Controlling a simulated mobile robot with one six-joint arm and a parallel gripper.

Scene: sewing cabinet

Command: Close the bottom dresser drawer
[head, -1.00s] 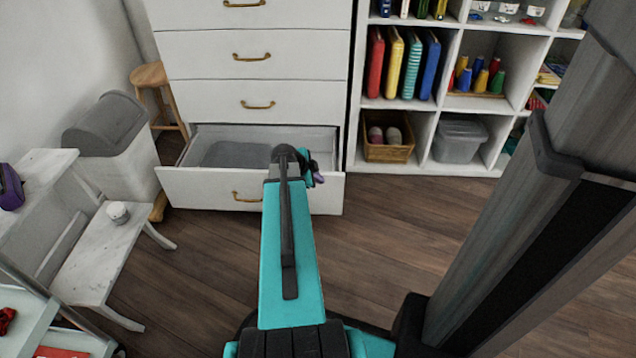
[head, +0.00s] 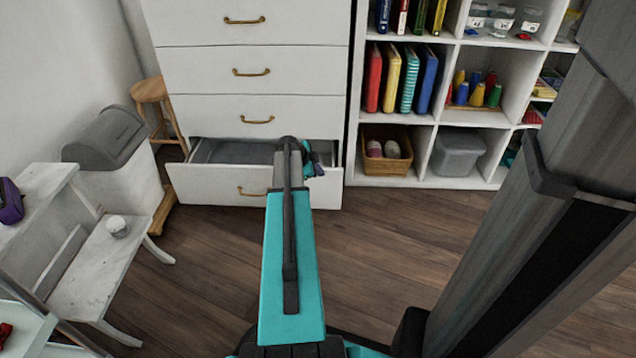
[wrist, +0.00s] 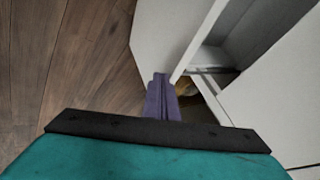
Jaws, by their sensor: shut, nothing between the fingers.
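The white dresser (head: 250,75) stands against the back wall. Its bottom drawer (head: 215,186) is pulled partly out, with a grey inside and a brass handle (head: 252,191) on its front. My gripper (head: 312,165) is at the right part of the drawer, partly hidden behind my own arm in the head view. In the wrist view the purple fingers of my gripper (wrist: 160,98) are together and empty, right at the edge of the white drawer front (wrist: 168,40). I cannot tell for sure whether they touch it.
A white shelf unit (head: 352,150) with books and a basket stands to the right. A grey-lidded bin (head: 110,140), a wooden stool (head: 152,90) and a white bench (head: 100,260) are on the left. The wooden floor (head: 400,240) before the shelf is clear.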

